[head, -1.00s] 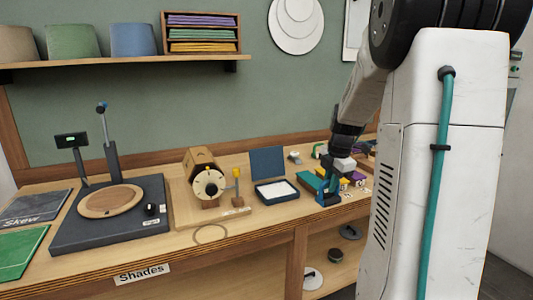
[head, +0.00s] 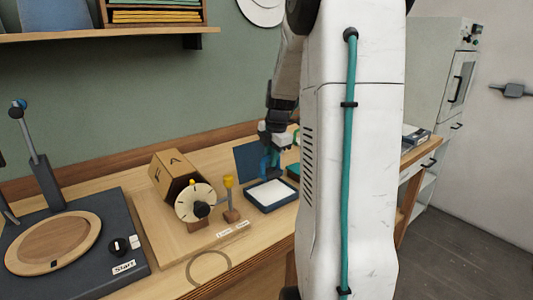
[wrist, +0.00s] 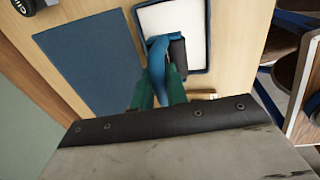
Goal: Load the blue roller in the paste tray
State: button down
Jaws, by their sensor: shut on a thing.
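The head view shows the roller (head: 265,163) above the tray.
Left of the tray stand a small post with a yellow top (head: 228,181) and a wooden drum device with a pale dial (head: 195,202). Further left is a dark stand with a round wooden disc (head: 55,243). My own arm hides the bench right of the tray.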

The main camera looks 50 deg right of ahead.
aim_at(272, 170)
jog(key=shift+f, duration=2.5)
jog(key=shift+s+f, duration=0.1)
jog(key=shift+f, duration=0.45)
jog(key=shift+r, duration=0.1)
jog(key=shift+r, duration=3.45)
